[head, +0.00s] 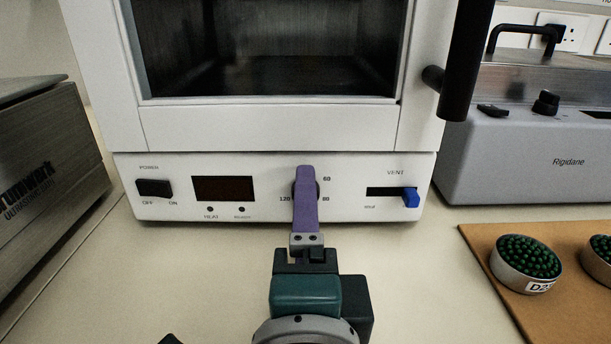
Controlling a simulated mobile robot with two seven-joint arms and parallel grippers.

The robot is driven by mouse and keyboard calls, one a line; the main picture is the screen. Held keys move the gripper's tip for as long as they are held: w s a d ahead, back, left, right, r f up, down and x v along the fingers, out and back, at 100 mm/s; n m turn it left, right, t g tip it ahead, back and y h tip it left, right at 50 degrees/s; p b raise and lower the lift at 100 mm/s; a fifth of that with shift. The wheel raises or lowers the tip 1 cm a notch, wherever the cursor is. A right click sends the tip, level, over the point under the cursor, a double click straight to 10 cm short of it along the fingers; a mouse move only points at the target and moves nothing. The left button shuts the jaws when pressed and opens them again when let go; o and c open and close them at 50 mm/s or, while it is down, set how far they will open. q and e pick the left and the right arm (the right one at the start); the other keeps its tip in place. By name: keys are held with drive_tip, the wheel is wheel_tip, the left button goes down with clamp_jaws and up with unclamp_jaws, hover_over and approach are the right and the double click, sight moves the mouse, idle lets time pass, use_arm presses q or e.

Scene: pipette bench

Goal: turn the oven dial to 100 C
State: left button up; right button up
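The white oven (270,130) stands straight ahead, with its control panel along the bottom front. The dark dial (318,188) is on this panel, mostly hidden behind my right gripper (305,185). Only slivers of the dial's rim show at either side of the purple finger, and its pointer is hidden. The marks 60 and 80 show to its right and 120 to its left; no 100 mark shows, as the finger covers the area below the dial. The gripper is at the dial, but its second finger is hidden, so its grip cannot be seen. My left gripper is not seen.
The panel also has a power switch (153,188), a dark display (223,189) and a blue vent slider (411,197). The black door handle (464,60) juts out above right. A metal ultrasonic bath (45,165) stands left. A brown board (500,270) with bead-filled tins lies right.

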drive_tip(key=shift+c, duration=0.3)
clamp_jaws()
idle(0.5)
drive_tip(key=m+p, duration=0.1)
drive_tip(key=m, duration=0.1)
drive_tip(key=shift+m, duration=2.4)
drive_tip(key=shift+o, duration=0.3)
unclamp_jaws()
